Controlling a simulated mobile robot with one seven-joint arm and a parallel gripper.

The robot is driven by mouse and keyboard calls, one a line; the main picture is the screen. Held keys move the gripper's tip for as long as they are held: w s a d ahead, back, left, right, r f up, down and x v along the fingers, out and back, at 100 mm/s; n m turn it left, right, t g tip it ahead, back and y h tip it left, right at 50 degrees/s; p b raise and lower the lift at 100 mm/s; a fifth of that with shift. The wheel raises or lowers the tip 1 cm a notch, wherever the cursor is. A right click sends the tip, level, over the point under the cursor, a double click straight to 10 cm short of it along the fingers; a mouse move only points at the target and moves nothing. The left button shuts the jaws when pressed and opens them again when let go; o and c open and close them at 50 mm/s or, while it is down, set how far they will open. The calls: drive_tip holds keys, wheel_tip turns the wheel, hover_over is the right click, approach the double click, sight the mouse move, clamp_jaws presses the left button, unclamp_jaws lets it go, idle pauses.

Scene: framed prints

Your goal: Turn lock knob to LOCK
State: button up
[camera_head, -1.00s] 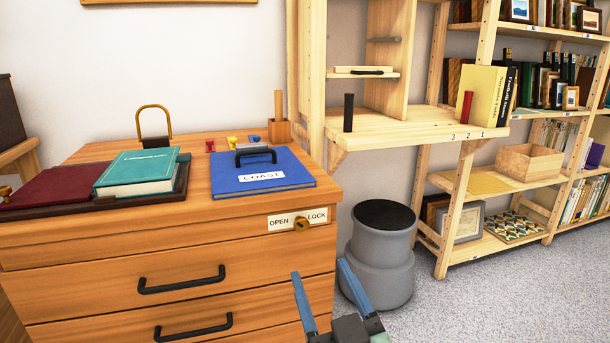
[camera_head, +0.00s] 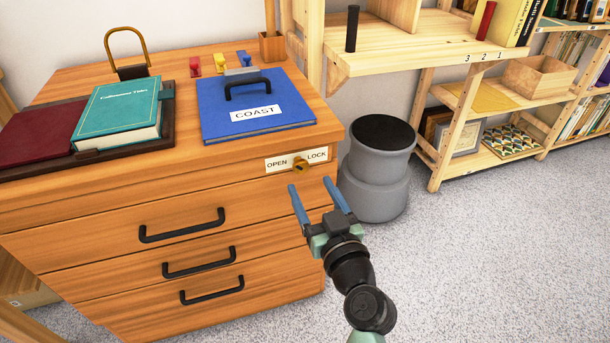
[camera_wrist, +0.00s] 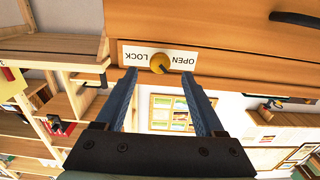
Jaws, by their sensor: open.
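The brass lock knob (camera_head: 300,165) sits on a white plate marked OPEN on the left and LOCK on the right, at the upper right of the wooden drawer cabinet's front (camera_head: 120,235). In the wrist view the knob (camera_wrist: 160,63) and plate appear upside down, just beyond and between my fingertips. My gripper (camera_head: 308,186) has two blue fingers spread apart with nothing between them. In the head view it is just below the knob, apart from it. Which word the knob's pointer faces is too small to tell.
Carpet is clear at lower right.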

sight(302, 170)
drive_tip(key=shift+x, duration=2.35)
clamp_jaws()
